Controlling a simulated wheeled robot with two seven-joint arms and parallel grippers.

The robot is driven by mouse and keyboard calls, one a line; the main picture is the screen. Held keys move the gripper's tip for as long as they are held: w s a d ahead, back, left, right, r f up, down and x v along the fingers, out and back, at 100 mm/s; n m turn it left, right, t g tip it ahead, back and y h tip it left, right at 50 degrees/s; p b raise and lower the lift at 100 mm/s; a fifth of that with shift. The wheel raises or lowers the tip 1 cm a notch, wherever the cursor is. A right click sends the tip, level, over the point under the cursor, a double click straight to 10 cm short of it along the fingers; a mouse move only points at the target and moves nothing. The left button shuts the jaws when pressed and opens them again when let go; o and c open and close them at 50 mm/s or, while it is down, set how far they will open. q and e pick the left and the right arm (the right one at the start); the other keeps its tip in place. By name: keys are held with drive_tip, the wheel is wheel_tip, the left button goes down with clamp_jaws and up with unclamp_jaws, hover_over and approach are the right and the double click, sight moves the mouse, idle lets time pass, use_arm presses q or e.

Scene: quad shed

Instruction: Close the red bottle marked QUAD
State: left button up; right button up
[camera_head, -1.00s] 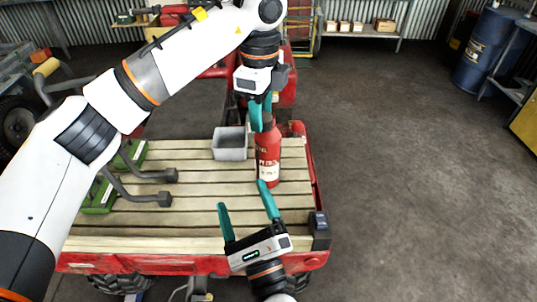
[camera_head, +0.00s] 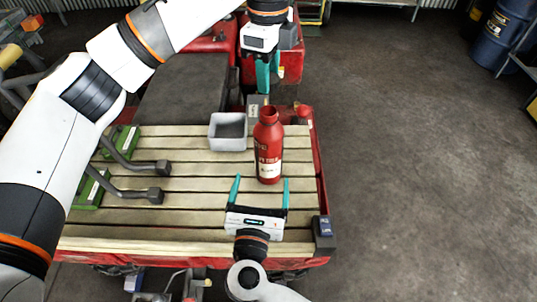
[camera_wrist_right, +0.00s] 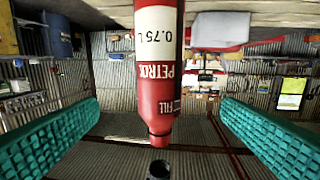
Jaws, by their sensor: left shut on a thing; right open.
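The red bottle (camera_head: 268,148) stands upright on the slatted deck, its label facing me. In the right wrist view, which is upside down, the bottle (camera_wrist_right: 156,75) reads PETROL, FILL and 0.75 L; I cannot read QUAD. Its narrow neck shows no cap. My left gripper (camera_head: 263,88) is shut behind and above the bottle, apart from it. A small dark round thing, apparently a cap (camera_wrist_right: 159,171), hangs clear above the neck; the left fingers largely hide what they hold. My right gripper (camera_head: 262,184) is open and empty, just in front of the bottle, with its fingers to either side.
A grey open bin (camera_head: 228,145) stands left of the bottle, and a small grey box (camera_head: 256,108) is behind it. Two green-based metal levers (camera_head: 135,165) lie at the deck's left. A dark block (camera_head: 323,229) sits at the right front corner. Floor to the right is clear.

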sight(266, 154)
use_arm(q)
drive_tip(key=shift+w, duration=0.15)
use_arm(e)
drive_tip(key=w, duration=0.4)
drive_tip(key=w+d, duration=0.1)
drive_tip(key=w, duration=0.7)
drive_tip(key=shift+d, duration=0.3)
drive_tip(key=shift+s, duration=0.1)
drive_tip(key=shift+c, duration=0.5)
drive_tip(key=c, duration=1.4)
use_arm(q)
drive_tip(key=shift+f, duration=2.55)
use_arm(e)
drive_tip(key=shift+o, duration=0.2)
use_arm(q)
drive_tip(key=shift+f, duration=0.9)
drive_tip(key=shift+f, duration=0.55)
